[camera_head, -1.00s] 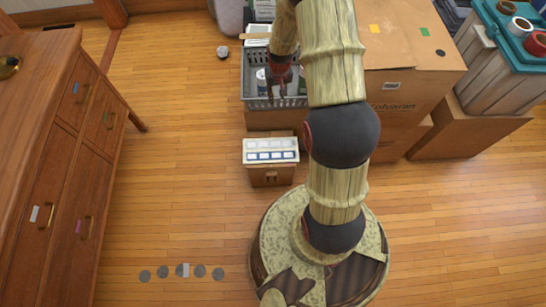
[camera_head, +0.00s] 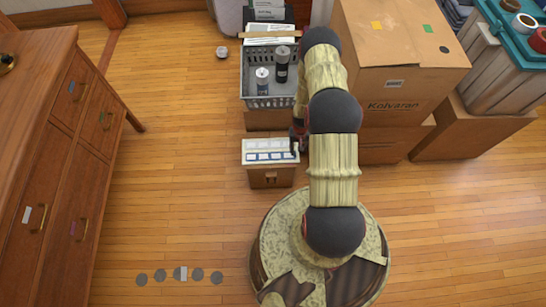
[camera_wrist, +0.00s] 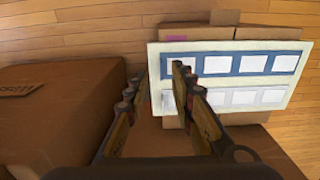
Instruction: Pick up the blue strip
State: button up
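The blue strip (camera_wrist: 235,65), marked with a row of pale squares, lies on a cream panel (camera_wrist: 222,82) on top of a small brown box. It also shows as the front row of the panel in the head view (camera_head: 272,156). A paler grey-white strip (camera_wrist: 234,99) lies parallel to it. In the wrist view my gripper (camera_wrist: 157,84) is open, with nothing seen between its fingers. One finger overlaps the panel's left end in the picture; I cannot tell if they touch. In the head view my gripper (camera_head: 297,138) is at the panel's right end, partly hidden by my arm.
A grey basket (camera_head: 270,101) with cans stands behind the small box. Large cardboard boxes (camera_head: 400,70) stand close on the right. A wooden dresser (camera_head: 60,170) with coloured labels is at the left. Grey discs (camera_head: 197,274) lie on otherwise open floor.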

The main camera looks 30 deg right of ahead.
notch_tip(320, 180, down, 5)
jog(key=shift+a+f+b, duration=0.15)
jog(key=shift+b, duration=0.95)
jog(key=c, duration=0.3)
grip_shut()
